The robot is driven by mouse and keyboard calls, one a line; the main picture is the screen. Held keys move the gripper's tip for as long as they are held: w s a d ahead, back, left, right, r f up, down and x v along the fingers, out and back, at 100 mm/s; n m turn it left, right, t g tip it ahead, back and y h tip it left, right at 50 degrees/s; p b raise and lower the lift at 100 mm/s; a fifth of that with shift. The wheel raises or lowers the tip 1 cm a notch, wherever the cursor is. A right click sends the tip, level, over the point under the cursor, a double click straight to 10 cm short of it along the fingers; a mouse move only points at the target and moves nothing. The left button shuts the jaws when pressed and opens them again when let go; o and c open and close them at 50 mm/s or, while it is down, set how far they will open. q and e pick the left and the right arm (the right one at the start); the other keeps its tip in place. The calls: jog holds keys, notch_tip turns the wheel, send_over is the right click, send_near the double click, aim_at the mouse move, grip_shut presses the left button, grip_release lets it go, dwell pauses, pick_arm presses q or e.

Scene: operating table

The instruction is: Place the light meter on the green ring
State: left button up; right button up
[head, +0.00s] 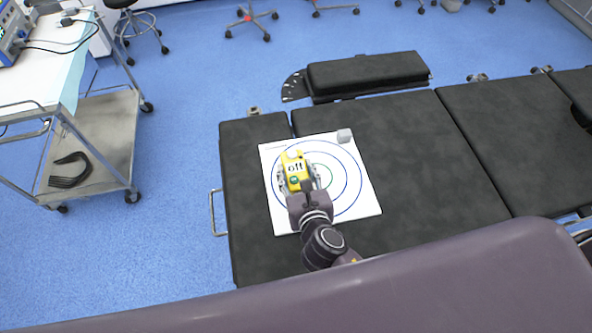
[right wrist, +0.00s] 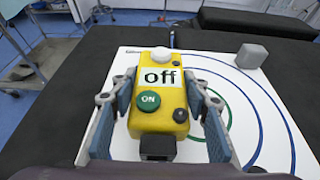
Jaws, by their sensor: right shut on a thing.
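The yellow light meter (head: 300,184) has a display reading "off", a green ON button and a white dome; it also shows in the right wrist view (right wrist: 150,122). My right gripper (head: 297,181) is shut on its sides, with one finger on each side in the right wrist view (right wrist: 158,112). The green ring (right wrist: 229,113) is the smallest ring on the white target sheet (head: 284,222). The meter hides the ring's left part and sits left of its centre. I cannot tell whether the meter touches the sheet. My left gripper is not in view.
A small grey cube (head: 344,135) lies at the sheet's far right corner. Blue rings surround the green one. The sheet lies on the black operating table (head: 400,135). A metal cart (head: 95,135) stands to the left. The table right of the sheet is clear.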

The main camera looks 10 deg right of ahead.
jog(key=shift+f, duration=0.1)
jog(key=o, duration=1.4)
jog(key=shift+o, duration=0.2)
